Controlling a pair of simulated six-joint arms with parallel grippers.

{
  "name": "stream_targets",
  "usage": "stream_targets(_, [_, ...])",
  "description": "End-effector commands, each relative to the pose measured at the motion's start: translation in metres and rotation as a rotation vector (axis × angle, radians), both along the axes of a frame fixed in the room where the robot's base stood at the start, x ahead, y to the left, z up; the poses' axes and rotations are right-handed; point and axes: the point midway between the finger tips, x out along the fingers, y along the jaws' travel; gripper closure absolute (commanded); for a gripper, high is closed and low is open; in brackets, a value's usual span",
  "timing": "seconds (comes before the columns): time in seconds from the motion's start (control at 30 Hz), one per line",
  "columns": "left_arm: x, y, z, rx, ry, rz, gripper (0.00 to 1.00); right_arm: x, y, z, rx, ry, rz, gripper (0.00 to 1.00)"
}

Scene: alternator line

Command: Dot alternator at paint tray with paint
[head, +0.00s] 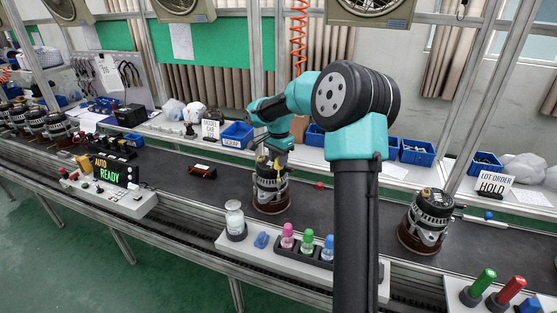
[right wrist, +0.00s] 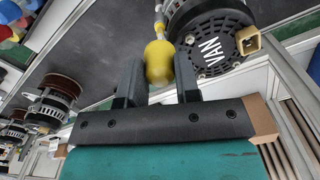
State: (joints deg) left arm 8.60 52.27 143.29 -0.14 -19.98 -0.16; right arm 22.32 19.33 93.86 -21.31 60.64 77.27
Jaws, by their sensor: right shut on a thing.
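An alternator (head: 270,192) with a dark reddish-brown base stands on the dark conveyor in the middle of the head view. My right gripper (head: 277,158) is at its top. In the right wrist view, my right gripper (right wrist: 159,80) is shut on a yellow bulb-shaped handle (right wrist: 159,60) with a thin metal stem. The stem's tip is not clear. A pale tray (head: 262,254) in front of the conveyor holds bottles with pink, green and blue caps. My left gripper is not in view.
Another alternator (head: 425,222) stands to the right on the conveyor, with several more at the far left. Green (head: 478,287) and red (head: 506,294) markers stand front right. Blue bins line the back shelf.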

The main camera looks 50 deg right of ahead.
Motion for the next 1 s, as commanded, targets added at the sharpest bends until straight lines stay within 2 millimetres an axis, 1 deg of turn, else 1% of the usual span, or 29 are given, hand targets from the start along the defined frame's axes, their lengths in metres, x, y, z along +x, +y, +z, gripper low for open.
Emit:
stream_targets(0.7, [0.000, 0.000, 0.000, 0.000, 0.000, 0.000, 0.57, 0.000, 0.000, 0.044, 0.000, -0.002, 0.000, 0.87])
stream_targets(1.0, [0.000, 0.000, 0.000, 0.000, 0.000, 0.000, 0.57, 0.000, 0.000, 0.046, 0.000, 0.000, 0.000, 0.87])
